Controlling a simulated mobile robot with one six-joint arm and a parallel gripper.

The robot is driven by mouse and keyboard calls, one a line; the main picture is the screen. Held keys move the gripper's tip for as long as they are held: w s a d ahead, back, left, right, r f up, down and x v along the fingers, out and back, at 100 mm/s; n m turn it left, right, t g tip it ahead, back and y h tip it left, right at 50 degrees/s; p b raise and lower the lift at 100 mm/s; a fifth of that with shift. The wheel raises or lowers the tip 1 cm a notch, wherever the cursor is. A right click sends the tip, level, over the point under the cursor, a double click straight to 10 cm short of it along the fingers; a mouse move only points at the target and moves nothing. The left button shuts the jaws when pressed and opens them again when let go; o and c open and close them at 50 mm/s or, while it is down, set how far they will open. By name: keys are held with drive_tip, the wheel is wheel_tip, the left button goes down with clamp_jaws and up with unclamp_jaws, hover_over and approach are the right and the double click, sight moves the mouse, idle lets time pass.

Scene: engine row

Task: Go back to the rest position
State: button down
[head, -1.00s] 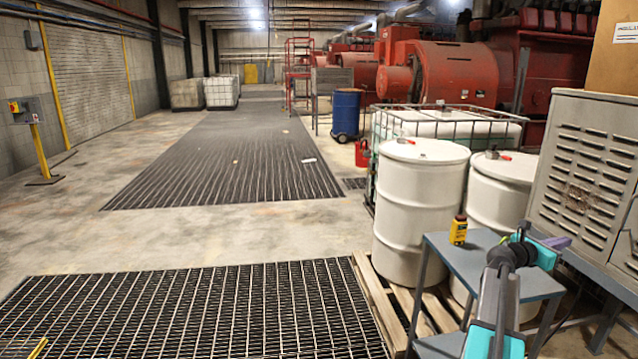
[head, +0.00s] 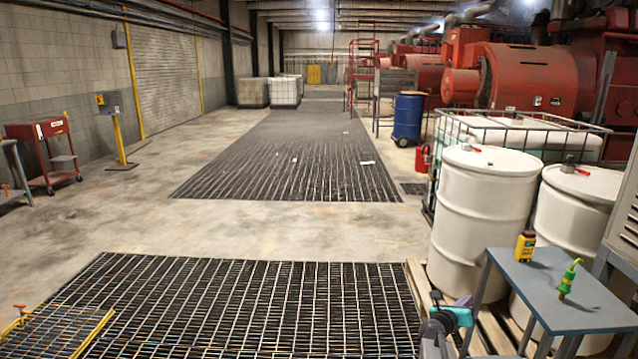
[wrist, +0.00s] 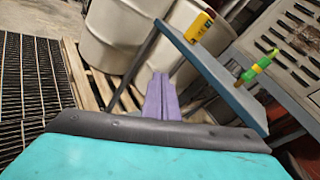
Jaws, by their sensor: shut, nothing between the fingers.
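My gripper (wrist: 158,97) shows in the wrist view as two purple fingers pressed together, with nothing between them. In the head view, my arm's teal and dark end is low at the right, left of the small grey table (head: 545,285), and the fingers are hard to make out there. A yellow bottle with a dark cap (head: 525,246) and a green and yellow bottle with a nozzle (head: 568,279) stand on that table. In the wrist view, the yellow bottle (wrist: 199,26) and the green one (wrist: 257,67) are beyond the fingers to the right.
White drums (head: 483,215) stand on a wooden pallet (head: 420,290) behind the table. A caged white tank (head: 520,133) and a blue drum (head: 408,118) are further back. Floor grating (head: 250,310) lies in front. A red cart (head: 45,150) is at left.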

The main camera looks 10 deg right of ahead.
drive_tip(key=w+a+f+n+t+y, duration=0.3)
drive_tip(key=a+f+n, duration=0.4)
drive_tip(key=a, duration=0.6)
drive_tip(key=w+a+f+n+t+y, duration=0.15)
drive_tip(key=a+f+n+y, duration=0.5)
drive_tip(key=a, duration=0.65)
drive_tip(key=s+a+f+n+g+y, duration=0.2)
drive_tip(key=s+a+f+n, duration=0.15)
drive_tip(key=a+f, duration=0.45)
drive_tip(key=s+a+f+n+g+y, duration=0.1)
drive_tip(key=s+a+f+n+y, duration=0.2)
drive_tip(key=a+f+n, duration=0.55)
drive_tip(key=s+a+f+n+g+y, duration=0.1)
drive_tip(key=s+a+f+n+g, duration=0.25)
drive_tip(key=s+a, duration=0.45)
drive_tip(key=s+a+f+n+g+y, duration=0.1)
drive_tip(key=s+a+f+n+g, duration=0.3)
drive_tip(key=s, duration=0.8)
drive_tip(key=s+d+n+g+h, duration=0.1)
drive_tip(key=s+n+g, duration=0.3)
drive_tip(key=s, duration=0.6)
drive_tip(key=s+d+r+n+g+h, duration=0.1)
drive_tip(key=s+d+n+g, duration=0.2)
drive_tip(key=s+n, duration=0.3)
drive_tip(key=s+g, duration=0.1)
drive_tip(key=s, duration=0.3)
drive_tip(key=shift+s+d, duration=0.25)
drive_tip(key=shift+d, duration=0.05)
